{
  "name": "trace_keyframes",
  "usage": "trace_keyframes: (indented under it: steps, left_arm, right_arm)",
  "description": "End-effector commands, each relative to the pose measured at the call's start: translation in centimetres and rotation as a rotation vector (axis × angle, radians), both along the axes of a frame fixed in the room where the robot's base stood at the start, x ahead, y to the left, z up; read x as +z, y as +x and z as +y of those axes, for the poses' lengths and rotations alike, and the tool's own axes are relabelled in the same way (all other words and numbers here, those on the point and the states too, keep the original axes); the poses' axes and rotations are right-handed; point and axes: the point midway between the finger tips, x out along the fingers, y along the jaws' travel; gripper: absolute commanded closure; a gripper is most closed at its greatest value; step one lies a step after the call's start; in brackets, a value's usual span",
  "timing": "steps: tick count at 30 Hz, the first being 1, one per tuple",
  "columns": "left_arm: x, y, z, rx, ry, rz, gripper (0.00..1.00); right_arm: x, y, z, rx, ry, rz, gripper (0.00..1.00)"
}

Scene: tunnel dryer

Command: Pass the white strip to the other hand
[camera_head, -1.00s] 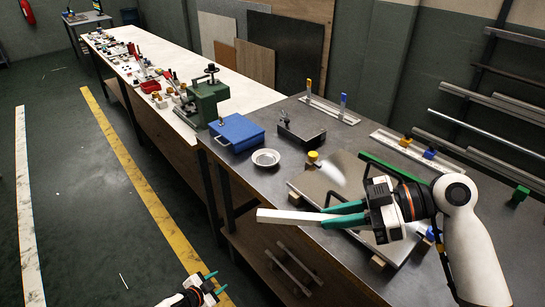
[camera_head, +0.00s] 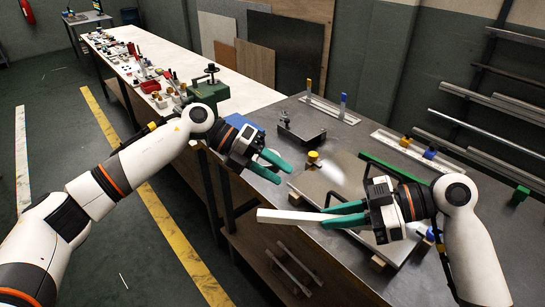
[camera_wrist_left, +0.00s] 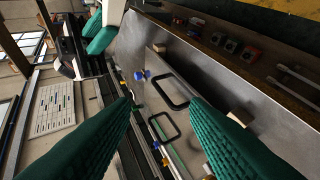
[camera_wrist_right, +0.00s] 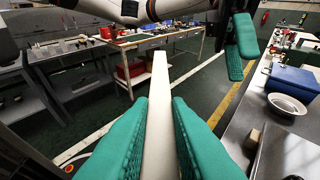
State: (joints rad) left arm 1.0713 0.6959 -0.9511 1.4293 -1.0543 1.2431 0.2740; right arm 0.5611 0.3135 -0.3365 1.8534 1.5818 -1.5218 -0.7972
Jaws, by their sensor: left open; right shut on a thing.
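The white strip (camera_head: 288,215) is held level by my right gripper (camera_head: 345,214), whose green fingers are shut on its right end; the strip's free end points left, past the table's front edge. In the right wrist view the strip (camera_wrist_right: 159,110) runs straight out between the fingers. In the right wrist view the left fingers (camera_wrist_right: 239,50) hang at the upper right.
The grey table (camera_head: 340,150) holds a plate (camera_head: 325,185) under my right arm, a black block (camera_head: 302,130) and a blue box (camera_head: 243,122) partly hidden by my left gripper. A long white bench (camera_head: 215,65) with small items stands behind. Open floor lies left.

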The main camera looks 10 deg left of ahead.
Motion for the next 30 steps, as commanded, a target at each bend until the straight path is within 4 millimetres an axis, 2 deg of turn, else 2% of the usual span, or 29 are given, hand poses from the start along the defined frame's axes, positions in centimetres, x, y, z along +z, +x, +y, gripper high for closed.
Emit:
trace_keyframes:
  steps: [1, 3, 6, 9, 13, 17, 20, 30]
  left_arm:
    - [2.6, -1.8, -1.4, -0.135, 0.047, -0.129, 0.58]
    - [5.2, -4.4, -2.5, -0.330, 0.139, -0.317, 0.58]
    - [8.2, -7.6, -3.1, -0.577, 0.281, -0.564, 0.58]
    - [10.1, -9.6, -2.9, -0.754, 0.405, -0.746, 0.58]
    - [11.5, -11.0, -2.4, -0.887, 0.517, -0.880, 0.58]
    - [11.7, -11.4, -2.3, -0.937, 0.562, -0.927, 0.58]
    - [10.8, -11.4, -2.6, -0.943, 0.564, -0.930, 0.58]
    - [5.0, -11.3, -5.1, -0.941, 0.559, -0.927, 0.58]
  right_arm:
    - [0.0, 0.0, 0.0, 0.000, 0.001, 0.000, 1.00]
    - [0.0, 0.0, 0.0, 0.000, 0.001, 0.000, 1.00]
    - [0.0, 0.0, 0.0, 0.000, 0.001, 0.000, 1.00]
    - [0.0, 0.0, 0.0, 0.000, 0.000, 0.000, 1.00]
    - [0.0, 0.0, 0.0, 0.000, 0.000, 0.000, 1.00]
    - [0.0, 0.0, 0.0, 0.000, 0.000, 0.000, 1.00]
    - [0.0, 0.0, 0.0, 0.000, 0.001, 0.000, 1.00]
    - [0.0, 0.0, 0.0, 0.000, 0.001, 0.000, 1.00]
